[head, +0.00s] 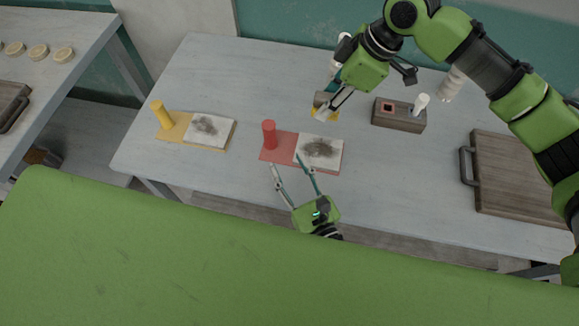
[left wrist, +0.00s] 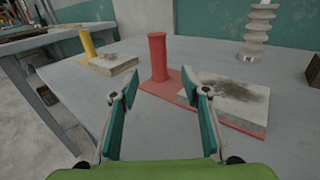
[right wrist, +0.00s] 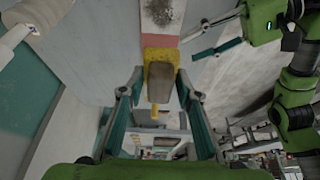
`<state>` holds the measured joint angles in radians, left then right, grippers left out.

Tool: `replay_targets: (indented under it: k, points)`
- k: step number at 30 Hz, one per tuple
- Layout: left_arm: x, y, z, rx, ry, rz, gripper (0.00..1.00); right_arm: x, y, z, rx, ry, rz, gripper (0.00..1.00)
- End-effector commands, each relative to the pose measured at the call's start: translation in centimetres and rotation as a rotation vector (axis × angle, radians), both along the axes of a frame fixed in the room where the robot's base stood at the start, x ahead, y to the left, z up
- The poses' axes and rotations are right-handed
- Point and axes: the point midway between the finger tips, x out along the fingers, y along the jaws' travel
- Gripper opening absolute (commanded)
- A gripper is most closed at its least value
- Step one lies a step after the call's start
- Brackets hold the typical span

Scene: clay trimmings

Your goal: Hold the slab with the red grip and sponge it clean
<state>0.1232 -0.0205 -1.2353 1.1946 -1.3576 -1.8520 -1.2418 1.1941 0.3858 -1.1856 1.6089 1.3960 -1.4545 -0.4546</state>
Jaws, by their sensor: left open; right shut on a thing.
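The red grip (head: 269,135) stands upright on a red base plate (head: 277,150), with a white slab (head: 331,160) bearing a dark smear on the plate's right part. In the left wrist view the red grip (left wrist: 158,57) stands ahead, between the finger directions, with the smeared slab (left wrist: 231,100) to its right. My left gripper (head: 286,163) is open and empty, on the near side of the red plate. My right gripper (head: 330,103) is shut on a yellow sponge with a grey-brown back (right wrist: 160,82), above and beyond the red plate.
A yellow grip (head: 161,113) with another smeared slab (head: 210,131) lies to the left. A brown block (head: 398,116) with a square recess and white peg stands right of the sponge. A wooden tray (head: 515,185) with a handle lies far right. The table's front middle is bare.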

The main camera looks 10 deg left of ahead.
Motion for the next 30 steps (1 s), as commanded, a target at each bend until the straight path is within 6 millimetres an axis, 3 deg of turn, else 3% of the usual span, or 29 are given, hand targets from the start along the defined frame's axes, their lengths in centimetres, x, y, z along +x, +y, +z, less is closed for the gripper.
replay_targets:
  k: [5, 19, 30]
  points:
    - [1.3, 1.4, 0.1, 0.006, -0.006, 0.016, 0.42, 0.0, 0.0, 0.0, 0.0, 0.0, 0.0, 0.14]
    - [7.8, 6.6, 0.1, 0.005, -0.005, 0.012, 0.42, 0.0, 0.0, 0.0, 0.0, 0.0, 0.0, 0.14]
    - [9.3, 7.8, 0.0, 0.003, -0.002, 0.011, 0.42, 0.0, 0.0, 0.0, 0.0, 0.0, 0.0, 0.14]
